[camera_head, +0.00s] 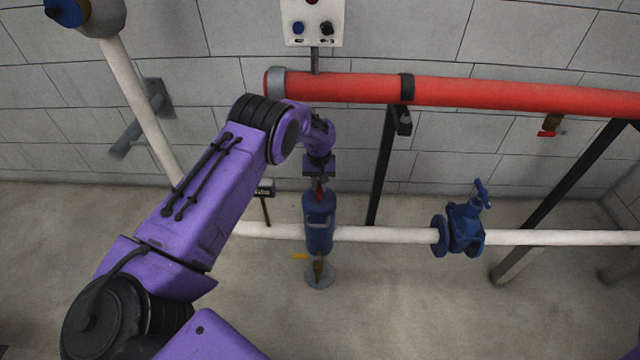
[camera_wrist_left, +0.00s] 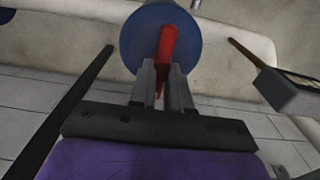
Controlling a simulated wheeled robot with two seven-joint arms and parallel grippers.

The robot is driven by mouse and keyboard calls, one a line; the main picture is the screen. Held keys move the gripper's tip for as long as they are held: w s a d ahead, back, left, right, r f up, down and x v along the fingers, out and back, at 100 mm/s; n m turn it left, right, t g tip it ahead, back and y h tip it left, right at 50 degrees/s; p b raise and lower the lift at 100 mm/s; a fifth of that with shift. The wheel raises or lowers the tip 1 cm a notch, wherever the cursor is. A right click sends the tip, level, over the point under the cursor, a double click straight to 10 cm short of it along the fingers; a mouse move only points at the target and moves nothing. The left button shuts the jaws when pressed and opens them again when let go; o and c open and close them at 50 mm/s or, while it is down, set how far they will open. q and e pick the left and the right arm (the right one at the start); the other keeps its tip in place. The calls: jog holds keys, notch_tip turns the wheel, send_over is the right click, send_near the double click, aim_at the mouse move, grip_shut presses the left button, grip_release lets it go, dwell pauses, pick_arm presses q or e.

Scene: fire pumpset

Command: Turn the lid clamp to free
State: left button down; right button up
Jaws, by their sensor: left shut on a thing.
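The lid clamp is a red handle (camera_wrist_left: 166,48) on top of a round blue lid (camera_wrist_left: 140,38) in the left wrist view. In the head view the red clamp (camera_head: 319,191) shows small above the blue strainer body (camera_head: 319,222) on the white pipe. My left gripper (camera_wrist_left: 163,82) is shut on the red clamp, with one grey finger on each side of it. In the head view the left gripper (camera_head: 319,180) points down from above onto the clamp. The gripper's fingers hide part of the clamp and lid. My right gripper is not in view.
A red pipe (camera_head: 500,94) runs along the wall behind. A blue valve (camera_head: 463,230) sits on the white pipe (camera_head: 560,237) to the right. A black post (camera_head: 382,165) stands close right of the gripper. A small gauge box (camera_head: 264,188) stands just left.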

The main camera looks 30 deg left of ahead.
pick_arm(q)
jog(key=shift+s+d+f, duration=0.1)
jog(key=c, duration=1.1)
grip_release()
notch_tip(320, 180, up, 11)
jog(key=shift+f, duration=0.1)
